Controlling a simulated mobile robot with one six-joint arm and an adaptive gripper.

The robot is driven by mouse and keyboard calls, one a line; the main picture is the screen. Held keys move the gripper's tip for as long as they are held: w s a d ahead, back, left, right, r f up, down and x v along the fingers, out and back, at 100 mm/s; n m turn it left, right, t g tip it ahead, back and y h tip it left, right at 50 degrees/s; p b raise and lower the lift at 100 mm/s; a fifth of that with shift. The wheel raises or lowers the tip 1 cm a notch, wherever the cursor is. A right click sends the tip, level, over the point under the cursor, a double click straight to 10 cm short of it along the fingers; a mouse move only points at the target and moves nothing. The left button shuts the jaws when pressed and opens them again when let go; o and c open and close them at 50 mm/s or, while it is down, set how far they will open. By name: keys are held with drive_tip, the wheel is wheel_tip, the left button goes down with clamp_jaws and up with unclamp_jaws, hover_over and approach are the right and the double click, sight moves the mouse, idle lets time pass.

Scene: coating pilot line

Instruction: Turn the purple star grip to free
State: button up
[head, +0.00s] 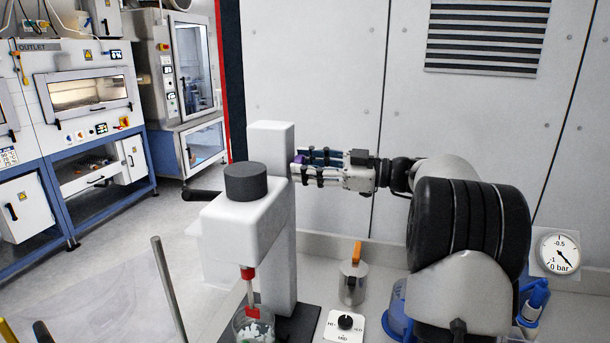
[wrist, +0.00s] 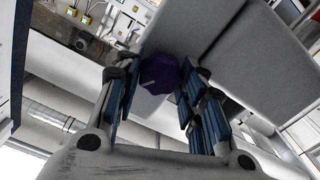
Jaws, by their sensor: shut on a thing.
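The purple star grip (wrist: 159,73) sits on the side of a white press-like stand (head: 270,150), between the fingers of my gripper (wrist: 155,88). In the head view only a small bit of the purple grip (head: 299,159) shows at the column's right side; the fingers cover the rest. My gripper (head: 308,167) reaches in from the right, level with the upper column, and is shut on the grip. No free or locked marking on the grip is readable.
The stand has a dark cap (head: 248,182), a black side lever (head: 202,196) and a red tool above a glass beaker (head: 254,328). A metal canister (head: 353,283) with an orange handle, a knob plate (head: 345,325) and a gauge (head: 559,252) are near my arm.

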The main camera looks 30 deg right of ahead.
drive_tip(key=shift+f+n+b, duration=0.2)
drive_tip(key=shift+n+b, duration=0.4)
drive_tip(key=shift+b, duration=1.05)
drive_tip(key=shift+r, duration=0.15)
drive_tip(key=n+b, duration=0.1)
drive_tip(key=b, duration=0.2)
drive_tip(key=shift+f, duration=0.2)
drive_tip(key=n, duration=0.3)
drive_tip(key=shift+r+n+b, duration=0.15)
drive_tip(key=shift+n+b, duration=0.2)
drive_tip(key=shift+n, duration=0.05)
drive_tip(key=o, duration=1.3)
drive_tip(key=shift+r, duration=0.1)
drive_tip(key=v, duration=0.6)
